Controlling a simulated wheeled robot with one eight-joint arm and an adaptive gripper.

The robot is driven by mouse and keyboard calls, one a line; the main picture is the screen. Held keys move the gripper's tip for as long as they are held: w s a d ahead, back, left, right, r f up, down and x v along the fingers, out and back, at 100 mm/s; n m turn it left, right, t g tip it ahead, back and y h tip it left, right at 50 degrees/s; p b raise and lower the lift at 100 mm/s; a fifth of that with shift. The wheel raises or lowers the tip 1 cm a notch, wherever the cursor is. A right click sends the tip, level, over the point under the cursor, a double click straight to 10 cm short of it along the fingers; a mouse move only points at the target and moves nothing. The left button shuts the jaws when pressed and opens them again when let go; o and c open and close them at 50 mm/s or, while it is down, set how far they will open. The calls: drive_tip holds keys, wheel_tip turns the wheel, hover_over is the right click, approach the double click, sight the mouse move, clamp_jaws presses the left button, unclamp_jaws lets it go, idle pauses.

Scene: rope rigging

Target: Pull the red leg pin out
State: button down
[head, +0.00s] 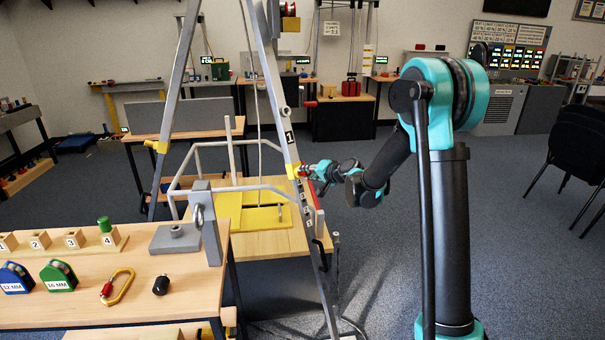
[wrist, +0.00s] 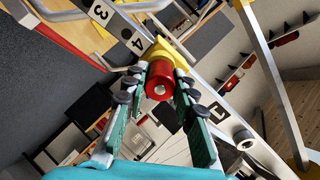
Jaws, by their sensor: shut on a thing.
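The red leg pin (wrist: 160,82) is a round red knob with a pale centre, set against a yellow collar (wrist: 167,50) on the metal leg. My gripper (wrist: 158,90) has its two green fingers on either side of the red knob, shut on it. In the head view my gripper (head: 314,170) reaches the near right leg (head: 287,130) of the A-frame from the right, at the yellow collar (head: 298,169). The knob's red shows only slightly there between the fingers. How deep the pin sits in the leg is hidden.
A wooden bench (head: 150,262) at front left holds a yellow carabiner (head: 117,287), a green pulley (head: 59,275) and a blue pulley (head: 15,279). A yellow plate (head: 262,219) lies inside the frame. Open floor lies around my arm, with chairs (head: 575,150) at far right.

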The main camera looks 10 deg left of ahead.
drive_tip(key=shift+d, duration=0.1)
idle(0.7)
drive_tip(key=v, duration=0.7)
idle(1.4)
drive_tip(key=s+d+f+m+t+h, duration=0.1)
drive_tip(key=d+f+m+t+h, duration=0.1)
drive_tip(key=d, duration=1.1)
drive_tip(key=s+d+f+m+t+h, duration=0.1)
drive_tip(key=d+f+m+h, duration=0.2)
drive_tip(key=d, duration=1)
drive_tip(key=shift+d+m+t+h, duration=0.3)
drive_tip(key=shift+m+t+h, duration=0.1)
